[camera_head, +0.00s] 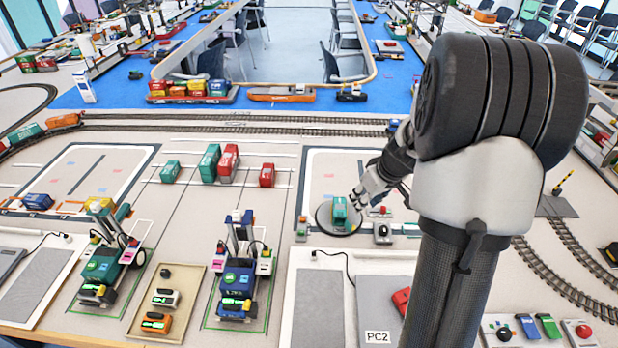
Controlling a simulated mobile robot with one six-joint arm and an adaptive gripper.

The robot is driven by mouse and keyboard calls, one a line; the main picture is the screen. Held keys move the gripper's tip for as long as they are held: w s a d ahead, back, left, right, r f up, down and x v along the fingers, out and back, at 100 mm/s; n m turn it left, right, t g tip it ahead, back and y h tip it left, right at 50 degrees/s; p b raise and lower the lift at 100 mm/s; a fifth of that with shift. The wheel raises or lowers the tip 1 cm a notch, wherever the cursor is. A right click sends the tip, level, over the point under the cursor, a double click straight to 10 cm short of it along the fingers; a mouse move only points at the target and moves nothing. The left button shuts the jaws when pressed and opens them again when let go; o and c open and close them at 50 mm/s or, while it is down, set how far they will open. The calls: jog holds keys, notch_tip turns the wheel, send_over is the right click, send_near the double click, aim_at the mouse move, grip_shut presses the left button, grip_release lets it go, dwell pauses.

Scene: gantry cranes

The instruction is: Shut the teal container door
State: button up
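A small teal container (339,212) sits on a round dark turntable (325,222) right of the middle. Its door is too small to make out, so I cannot tell how far it stands open. My gripper (357,200) is at the container's right side, very close to it. Whether they touch is not clear. The fingers are small and partly overlap in this view, so their opening cannot be judged. Other teal containers stand on the marked yard to the left, one low (170,171) and one taller (209,163) beside red ones.
Red containers (228,163) stand left of the turntable. A small dark-topped device (382,233) stands just right of it. Two gantry cranes (238,262) and a beige tray (167,300) are at the front left. Rail track (250,124) runs behind. My arm covers the right middle.

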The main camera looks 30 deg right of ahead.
aim_at(353, 226)
jog(key=d+b+x, duration=0.1)
jog(key=x, duration=0.5)
jog(key=s+d+b+x, duration=0.1)
jog(key=b+x, duration=0.1)
jog(key=x, duration=0.5)
jog(key=d+b+x, duration=0.1)
jog(key=b+x, duration=0.1)
jog(key=x, duration=0.4)
jog(key=shift+s+d+f, duration=0.15)
jog(key=shift+d+f, duration=0.05)
jog(key=shift+f, duration=0.5)
jog(key=shift+c, duration=0.4)
grip_shut()
